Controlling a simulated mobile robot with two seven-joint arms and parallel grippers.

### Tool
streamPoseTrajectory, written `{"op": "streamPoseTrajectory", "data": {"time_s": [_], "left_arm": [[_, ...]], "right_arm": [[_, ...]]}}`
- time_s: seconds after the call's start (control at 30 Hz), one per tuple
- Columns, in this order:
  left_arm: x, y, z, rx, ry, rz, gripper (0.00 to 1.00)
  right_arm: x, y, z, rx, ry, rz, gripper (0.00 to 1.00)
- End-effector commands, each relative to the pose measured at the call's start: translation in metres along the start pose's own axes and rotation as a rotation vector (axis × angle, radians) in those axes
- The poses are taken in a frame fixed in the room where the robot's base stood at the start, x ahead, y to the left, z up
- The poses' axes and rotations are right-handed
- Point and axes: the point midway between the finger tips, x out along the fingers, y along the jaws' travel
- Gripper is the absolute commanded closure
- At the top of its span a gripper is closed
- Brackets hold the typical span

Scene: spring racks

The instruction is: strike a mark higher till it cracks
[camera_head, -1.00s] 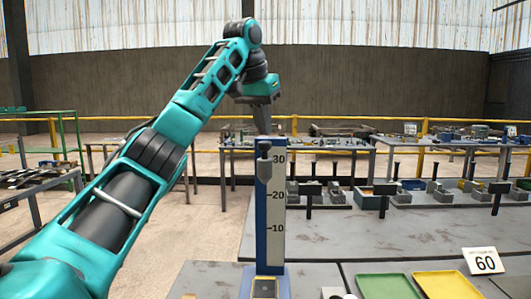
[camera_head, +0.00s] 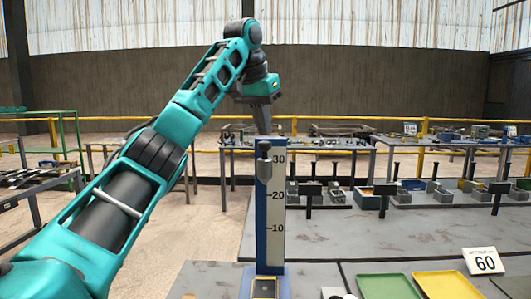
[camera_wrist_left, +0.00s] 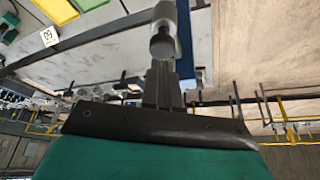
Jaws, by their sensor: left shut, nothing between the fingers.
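A tall blue post with a white scale (camera_head: 276,230) marked 10, 20 and 30 stands on the near grey table. A grey cylindrical weight (camera_head: 264,161) sits on the post near the 30 mark. It also shows in the left wrist view as a grey cylinder (camera_wrist_left: 164,32) just beyond my fingertips. My left gripper (camera_head: 263,131) is shut and empty, pointing down right above the weight. Whether the fingertips touch the weight I cannot tell. A dark pad (camera_head: 265,287) lies at the post's foot. My right gripper is not in view.
A card reading 60 (camera_head: 484,261) stands at the right, by a green tray (camera_head: 388,287) and a yellow tray (camera_head: 445,285). Several grey fixtures line the table behind. A yellow rail (camera_head: 400,152) runs further back. The table right of the post is mostly clear.

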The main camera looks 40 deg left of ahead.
Motion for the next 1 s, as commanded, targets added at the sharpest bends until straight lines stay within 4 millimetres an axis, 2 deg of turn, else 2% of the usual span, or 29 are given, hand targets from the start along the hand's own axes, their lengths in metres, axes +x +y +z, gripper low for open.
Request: {"op": "streamPoseTrajectory", "data": {"time_s": [0.17,0.57,1.0], "left_arm": [[0.002,0.0,0.001,0.0,0.0,0.0,1.0],[0.024,-0.001,0.01,-0.001,-0.001,0.0,1.0],[0.021,0.0,0.009,0.0,0.0,0.0,1.0]], "right_arm": [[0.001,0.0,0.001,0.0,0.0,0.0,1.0],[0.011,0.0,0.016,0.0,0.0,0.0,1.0],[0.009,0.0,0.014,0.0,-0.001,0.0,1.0]]}}
